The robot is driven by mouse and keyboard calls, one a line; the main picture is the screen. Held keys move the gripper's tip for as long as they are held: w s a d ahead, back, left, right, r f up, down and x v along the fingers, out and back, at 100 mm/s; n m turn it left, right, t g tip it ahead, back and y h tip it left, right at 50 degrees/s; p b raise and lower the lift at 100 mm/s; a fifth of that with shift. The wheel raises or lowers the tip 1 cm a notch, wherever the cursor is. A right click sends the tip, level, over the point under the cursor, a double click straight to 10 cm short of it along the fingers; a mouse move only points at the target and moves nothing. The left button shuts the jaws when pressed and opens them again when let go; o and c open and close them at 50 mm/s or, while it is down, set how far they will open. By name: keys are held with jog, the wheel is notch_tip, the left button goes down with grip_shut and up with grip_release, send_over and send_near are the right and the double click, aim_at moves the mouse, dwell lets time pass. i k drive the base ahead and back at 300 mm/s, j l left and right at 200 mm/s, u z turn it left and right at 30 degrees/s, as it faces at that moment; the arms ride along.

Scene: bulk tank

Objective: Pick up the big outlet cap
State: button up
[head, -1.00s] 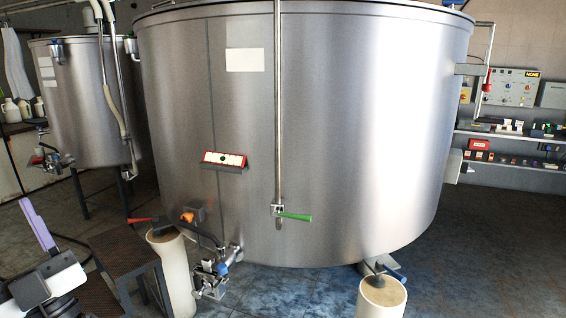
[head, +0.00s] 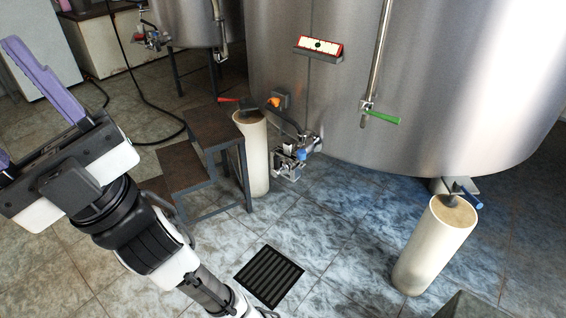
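The large steel tank (head: 440,80) stands at the upper right in the head view. Its outlet valve (head: 302,152), with a blue part, sits low at its front, above the floor. A small silver fitting (head: 286,173) is at the valve's near end; I cannot tell whether this is the big outlet cap. My gripper (head: 12,104) is at the left edge, far to the left of the outlet. Its two purple fingers are spread wide, with nothing seen between them. The lower finger is partly cut off by the picture edge.
A dark step stool (head: 205,150) stands between my arm and the outlet. A cream post (head: 255,160) stands beside the valve, another post (head: 432,250) at the right. A drain grate (head: 269,276) lies in the tiled floor. A green-handled valve (head: 380,116) hangs on the tank.

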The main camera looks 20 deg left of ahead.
aim_at(282, 163)
jog(key=i+u, duration=0.15)
jog(key=u, duration=0.2)
jog(key=i+j+u, duration=0.1)
jog(key=u, duration=0.25)
jog(key=i+u, duration=0.2)
jog(key=u, duration=0.15)
